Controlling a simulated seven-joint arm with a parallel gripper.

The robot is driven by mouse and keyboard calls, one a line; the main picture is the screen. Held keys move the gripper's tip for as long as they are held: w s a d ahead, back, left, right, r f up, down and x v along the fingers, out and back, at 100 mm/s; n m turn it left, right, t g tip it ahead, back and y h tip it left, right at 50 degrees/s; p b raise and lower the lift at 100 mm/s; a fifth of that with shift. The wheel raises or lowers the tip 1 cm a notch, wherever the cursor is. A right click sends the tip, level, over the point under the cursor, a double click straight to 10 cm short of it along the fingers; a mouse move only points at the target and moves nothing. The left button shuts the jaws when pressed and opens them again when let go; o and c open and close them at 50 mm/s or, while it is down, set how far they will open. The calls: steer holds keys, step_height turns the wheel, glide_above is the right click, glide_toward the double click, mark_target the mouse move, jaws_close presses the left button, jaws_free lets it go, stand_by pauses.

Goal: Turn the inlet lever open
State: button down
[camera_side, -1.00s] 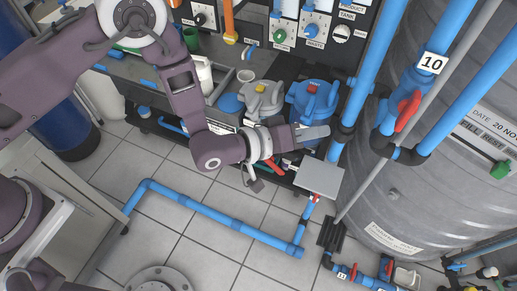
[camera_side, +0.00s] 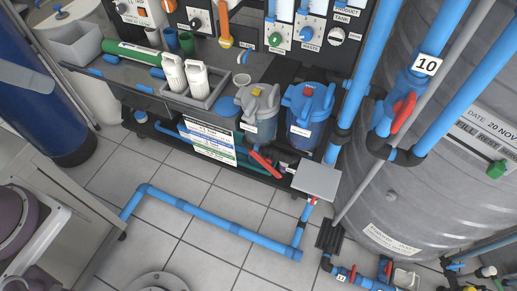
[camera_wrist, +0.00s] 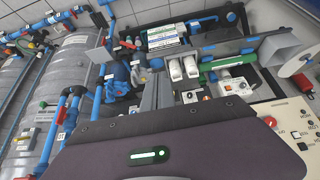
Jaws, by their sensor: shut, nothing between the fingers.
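A long red lever (camera_side: 265,163) slants low at the front of the rack, below the filter housings. Another red lever (camera_side: 403,112) sits on the blue pipe by the "10" tag at the right. A small red handle (camera_side: 313,200) shows below the grey plate. I cannot read which one is the inlet lever. My gripper (camera_wrist: 157,92) shows in the wrist view as two grey fingers close together, shut and empty. It is out of the side view and touches no lever that I can see.
A blue-lidded housing (camera_side: 310,105) and a grey-lidded housing (camera_side: 259,110) stand above the red lever. A grey plate (camera_side: 317,178) juts out to its right. Blue floor piping (camera_side: 215,222) runs in front. A ribbed tank (camera_side: 430,190) fills the right side. The tiled floor between is clear.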

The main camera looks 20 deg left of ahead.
steer(key=w+d+m+h, duration=0.4)
steer(key=w+d+m, duration=0.1)
steer(key=w+d, duration=1.1)
steer(key=w+d+f+h, duration=0.1)
steer(key=w+d+f, duration=0.3)
steer(key=d, duration=0.3)
steer(key=w+d+f+h, duration=0.1)
steer(key=w+d+f, duration=0.4)
steer(key=d, duration=0.3)
steer(key=n+g+y, duration=0.3)
steer(key=n+y, duration=0.2)
steer(key=y, duration=0.4)
glide_toward(257, 154)
steer(key=x, duration=0.6)
